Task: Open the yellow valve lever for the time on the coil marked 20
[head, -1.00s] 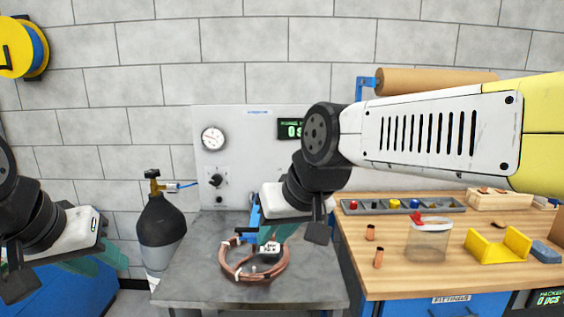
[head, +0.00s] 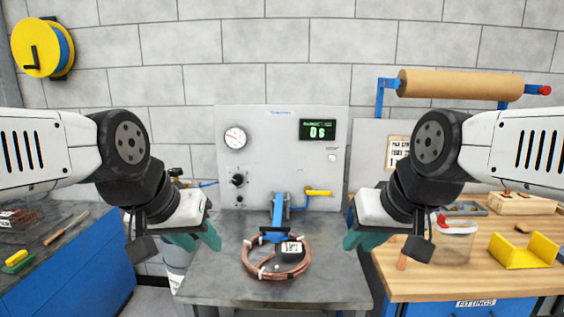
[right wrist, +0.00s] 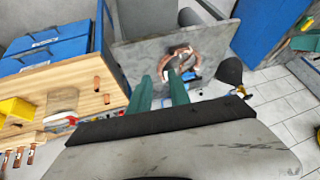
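The yellow valve lever (head: 319,193) lies level, pointing right, low on the grey panel (head: 283,150). The green display (head: 318,130) above it reads 0 s. A copper coil (head: 250,262) lies on the metal table (head: 215,285). Its tag (head: 291,250) is too small to read surely. A blue fitting (head: 277,218) runs from the panel side to the coil. The coil also shows in the right wrist view (right wrist: 181,53). My left gripper (head: 203,240) is open and empty left of the coil. My right gripper (head: 358,236) is open and empty to its right.
A dial gauge (head: 235,138) and black knob (head: 238,180) sit on the panel's left. The wooden bench (head: 430,285) at right holds a clear tub (head: 454,241) and a yellow cradle (head: 523,251). The table front is clear.

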